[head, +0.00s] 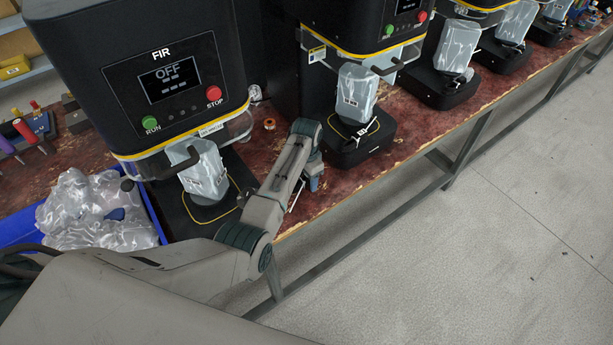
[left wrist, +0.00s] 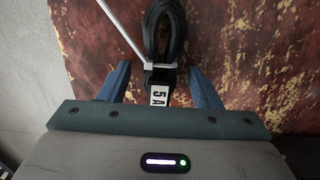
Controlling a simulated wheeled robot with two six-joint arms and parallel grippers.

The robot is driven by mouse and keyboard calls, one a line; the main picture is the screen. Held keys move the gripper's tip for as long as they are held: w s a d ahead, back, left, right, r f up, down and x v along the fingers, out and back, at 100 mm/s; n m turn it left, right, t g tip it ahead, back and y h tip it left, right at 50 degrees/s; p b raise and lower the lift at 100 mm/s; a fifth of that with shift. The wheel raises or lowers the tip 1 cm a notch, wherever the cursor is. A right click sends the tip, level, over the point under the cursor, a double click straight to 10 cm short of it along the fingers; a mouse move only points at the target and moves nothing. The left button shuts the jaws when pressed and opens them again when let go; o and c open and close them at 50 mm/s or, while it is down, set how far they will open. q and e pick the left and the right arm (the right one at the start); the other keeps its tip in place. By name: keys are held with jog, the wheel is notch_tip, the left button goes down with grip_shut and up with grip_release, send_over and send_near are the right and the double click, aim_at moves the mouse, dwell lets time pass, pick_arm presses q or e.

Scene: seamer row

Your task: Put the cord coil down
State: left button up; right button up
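The black cord coil (left wrist: 165,30) shows in the left wrist view, with a white tie around it and a tag marked "5 A" (left wrist: 158,95). It appears to lie on the worn red bench top (left wrist: 255,50). My left gripper (left wrist: 160,72) is open above the bench, its blue fingers on either side of the tagged end with a gap on both sides. In the head view my left gripper (head: 315,178) is low over the bench between the first two machines, and my arm mostly hides the coil. My right gripper is not in view.
The first machine (head: 150,70), its display reading OFF, stands left of my gripper. A second machine (head: 345,145) stands to the right, with more beyond it. A blue bin (head: 150,210) of clear bags is at the left. The bench's front edge is close to my gripper.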

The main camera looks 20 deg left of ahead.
pick_arm(q)
jog(key=shift+r, duration=0.25)
notch_tip(320, 180, up, 12)
jog(key=b, duration=0.1)
